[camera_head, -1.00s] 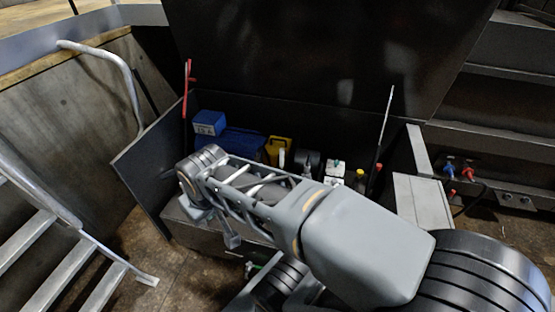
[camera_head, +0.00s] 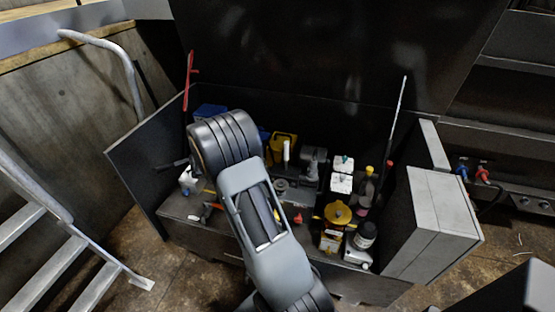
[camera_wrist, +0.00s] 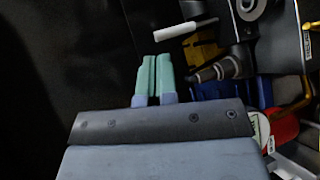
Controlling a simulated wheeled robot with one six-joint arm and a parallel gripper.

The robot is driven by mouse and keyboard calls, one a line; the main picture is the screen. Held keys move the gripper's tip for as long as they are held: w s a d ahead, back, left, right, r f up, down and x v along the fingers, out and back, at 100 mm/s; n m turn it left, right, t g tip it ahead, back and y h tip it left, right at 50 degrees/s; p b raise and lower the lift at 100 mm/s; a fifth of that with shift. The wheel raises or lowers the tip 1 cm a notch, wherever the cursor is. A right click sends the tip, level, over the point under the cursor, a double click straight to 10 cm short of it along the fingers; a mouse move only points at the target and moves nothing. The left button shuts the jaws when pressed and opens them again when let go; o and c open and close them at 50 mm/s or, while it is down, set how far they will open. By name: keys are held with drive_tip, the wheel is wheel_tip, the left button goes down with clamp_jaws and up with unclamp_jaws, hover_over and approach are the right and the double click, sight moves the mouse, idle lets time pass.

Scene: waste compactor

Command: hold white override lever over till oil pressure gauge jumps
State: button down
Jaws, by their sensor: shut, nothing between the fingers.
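The white override lever (camera_head: 286,151) stands roughly upright among the machinery, behind my arm in the head view. In the wrist view the white lever (camera_wrist: 187,29) lies sideways in the picture, above and to the right of the fingertips, with a visible gap. My gripper (camera_wrist: 154,62) has its green fingertips close together with nothing between them. In the head view my arm hides the gripper. A round pale face at the right edge of the wrist view may be a gauge, but I cannot read it or tell whether it is the oil pressure gauge.
A yellow part (camera_head: 283,146) and a blue box sit around the lever. A yellow-capped unit (camera_head: 338,214) and white-topped parts (camera_head: 342,174) stand to the right. A dark panel (camera_head: 320,60) rises behind. A grey cabinet (camera_head: 438,225) bounds the right, a red rod (camera_head: 189,80) the left.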

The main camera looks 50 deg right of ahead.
sight(286, 156)
drive_tip(key=w+d+f+t+h+b, duration=0.1)
drive_tip(key=w+d+f+h, duration=0.1)
drive_tip(key=f, duration=0.2)
drive_tip(key=w+d+f+n+t+h+b, duration=0.1)
drive_tip(key=w+d+f+h, duration=0.1)
drive_tip(key=f, duration=0.2)
drive_tip(key=shift+w+d, duration=0.3)
drive_tip(key=shift+d, duration=0.1)
drive_tip(key=shift+d, duration=0.1)
drive_tip(key=s+d, duration=0.1)
drive_tip(key=d, duration=0.8)
drive_tip(key=shift+d+p, duration=0.35)
drive_tip(key=shift+d, duration=0.05)
drive_tip(key=shift+s, duration=0.1)
drive_tip(key=s+m+y+b, duration=0.1)
drive_tip(key=b, duration=0.2)
drive_tip(key=s+d+m+y+b, duration=0.1)
drive_tip(key=s+b, duration=0.1)
drive_tip(key=b, duration=0.1)
drive_tip(key=s+d+m+t+y+b, duration=0.1)
drive_tip(key=m+b, duration=0.1)
drive_tip(key=b, duration=0.1)
drive_tip(key=shift+s+d, duration=0.2)
drive_tip(key=shift+s, duration=0.2)
